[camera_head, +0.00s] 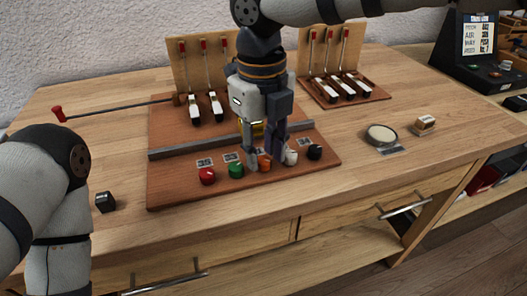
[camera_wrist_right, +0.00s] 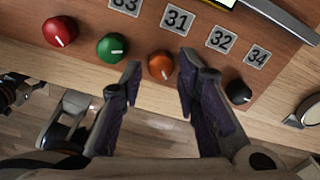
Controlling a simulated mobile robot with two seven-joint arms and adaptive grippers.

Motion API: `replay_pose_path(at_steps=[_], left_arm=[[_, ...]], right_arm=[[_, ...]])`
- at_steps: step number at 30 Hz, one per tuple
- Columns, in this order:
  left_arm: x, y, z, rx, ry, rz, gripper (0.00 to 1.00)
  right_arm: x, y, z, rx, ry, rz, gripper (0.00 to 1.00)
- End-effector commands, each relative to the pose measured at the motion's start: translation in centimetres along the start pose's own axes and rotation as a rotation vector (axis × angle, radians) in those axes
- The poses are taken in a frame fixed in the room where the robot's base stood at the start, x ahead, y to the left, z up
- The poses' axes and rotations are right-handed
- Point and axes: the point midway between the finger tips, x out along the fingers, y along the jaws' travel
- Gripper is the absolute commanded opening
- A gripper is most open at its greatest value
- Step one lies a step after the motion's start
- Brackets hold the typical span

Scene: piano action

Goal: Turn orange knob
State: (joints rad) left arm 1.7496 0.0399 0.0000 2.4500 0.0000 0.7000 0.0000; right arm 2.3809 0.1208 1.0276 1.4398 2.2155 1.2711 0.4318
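The orange knob (camera_head: 264,161) is on the front row of a reddish-brown wooden panel (camera_head: 180,193). In the right wrist view the orange knob (camera_wrist_right: 161,66) has a white pointer line and sits between my fingertips. My right gripper (camera_head: 265,164) points down over the panel with its fingers on either side of the knob. The wrist view shows the right gripper (camera_wrist_right: 159,68) open, with a gap between each fingertip and the knob. My left arm is at the left of the head view, and its gripper is out of frame.
Red (camera_head: 207,176) and green (camera_head: 236,170) knobs stand left of the orange one; white (camera_head: 290,157) and black (camera_head: 314,152) knobs stand right. A grey bar (camera_head: 185,148) crosses behind them. A red-tipped rod (camera_head: 118,108) juts left. A small black cube (camera_head: 105,202) lies front left.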

Motion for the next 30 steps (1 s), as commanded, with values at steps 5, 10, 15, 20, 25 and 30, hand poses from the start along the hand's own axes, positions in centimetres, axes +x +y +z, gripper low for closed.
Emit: replay_pose_path(at_steps=[5,10,15,20,25,30], left_arm=[[0.0,0.0,0.0,0.0,0.0,0.0,0.38],[0.0,0.0,0.0,0.0,0.0,0.0,0.38],[0.0,0.0,0.0,0.0,0.0,0.0,0.38],[-0.1,0.0,-0.1,0.0,0.004,0.0,0.38],[-1.4,0.1,-0.9,0.0,0.044,0.002,0.38],[-1.4,0.1,-1.0,0.0,0.046,0.002,0.38]], right_arm=[[1.2,0.0,0.0,0.0,-0.001,-0.002,0.3],[1.2,0.0,0.0,0.0,-0.001,-0.002,0.3],[1.2,0.0,0.0,0.0,-0.001,-0.002,0.0],[1.1,0.0,0.0,-0.011,-0.002,-0.002,0.0],[0.8,0.0,-0.1,-0.194,-0.008,-0.003,0.0],[1.2,0.0,0.0,-0.264,-0.006,-0.002,0.0]])
